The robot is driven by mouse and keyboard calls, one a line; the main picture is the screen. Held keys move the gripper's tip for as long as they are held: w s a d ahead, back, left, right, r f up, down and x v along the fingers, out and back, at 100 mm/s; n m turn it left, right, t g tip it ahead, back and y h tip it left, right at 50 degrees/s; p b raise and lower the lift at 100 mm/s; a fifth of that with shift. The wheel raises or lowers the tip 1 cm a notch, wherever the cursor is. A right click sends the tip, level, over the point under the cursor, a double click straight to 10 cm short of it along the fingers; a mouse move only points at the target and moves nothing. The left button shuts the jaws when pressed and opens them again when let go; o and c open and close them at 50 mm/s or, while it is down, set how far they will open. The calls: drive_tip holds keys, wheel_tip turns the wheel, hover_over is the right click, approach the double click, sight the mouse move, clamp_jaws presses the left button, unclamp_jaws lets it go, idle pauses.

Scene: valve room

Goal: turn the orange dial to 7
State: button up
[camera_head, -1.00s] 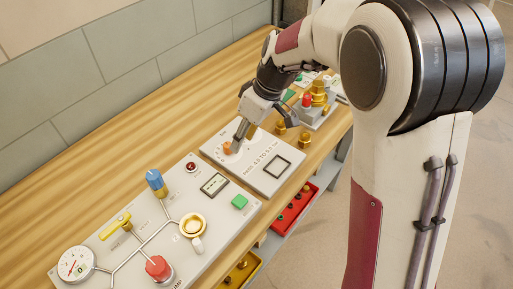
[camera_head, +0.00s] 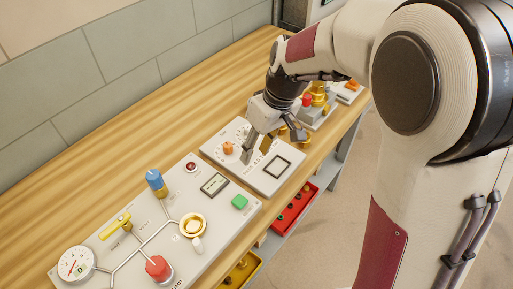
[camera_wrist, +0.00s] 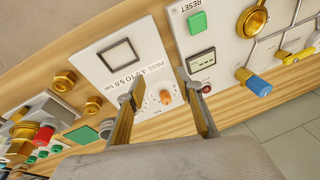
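The orange dial (camera_head: 228,148) sits on a white panel (camera_head: 218,141) with a printed scale around it. The scale numbers are too small to read. My gripper (camera_head: 256,153) is open and empty, to the right of the dial and apart from it in the head view. In the wrist view the dial (camera_wrist: 165,97) shows between the two open fingers (camera_wrist: 160,84). The panel also carries a dark-framed square (camera_head: 276,167) and the printed words "PASS 4.0 TO 5.0 bar".
A nearer panel holds a gauge (camera_head: 76,264), a yellow lever (camera_head: 115,226), a blue knob (camera_head: 155,180), a red knob (camera_head: 157,267) and a green button (camera_head: 239,202). Brass fittings and a red knob (camera_head: 307,99) stand beyond my gripper. Bare wooden bench (camera_head: 110,145) lies behind the panels.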

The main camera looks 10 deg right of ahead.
drive_tip(key=shift+o, duration=0.2)
drive_tip(key=shift+a, duration=0.1)
drive_tip(key=a+n+h, duration=0.1)
drive_tip(key=a+n, duration=0.2)
drive_tip(key=a+f+n, duration=0.1)
drive_tip(key=a+n, duration=0.2)
drive_tip(key=a+f+n+h, duration=0.1)
drive_tip(key=a+n, duration=0.2)
drive_tip(key=a, duration=0.1)
drive_tip(key=shift+s+f+h, duration=0.15)
drive_tip(key=shift+s+h, duration=0.15)
drive_tip(key=shift+s, duration=0.05)
drive_tip(key=shift+w+a+n+h, duration=0.15)
drive_tip(key=shift+w+n+h, duration=0.15)
drive_tip(key=shift+n, duration=0.9)
drive_tip(key=w+d+r+n+t+h, duration=0.1)
drive_tip(key=w+r+n+t+h, duration=0.1)
drive_tip(key=w+n, duration=0.4)
drive_tip(key=r+n+t, duration=0.1)
drive_tip(key=n, duration=0.4)
drive_tip(key=shift+d, duration=0.15)
drive_tip(key=shift+f, duration=0.15)
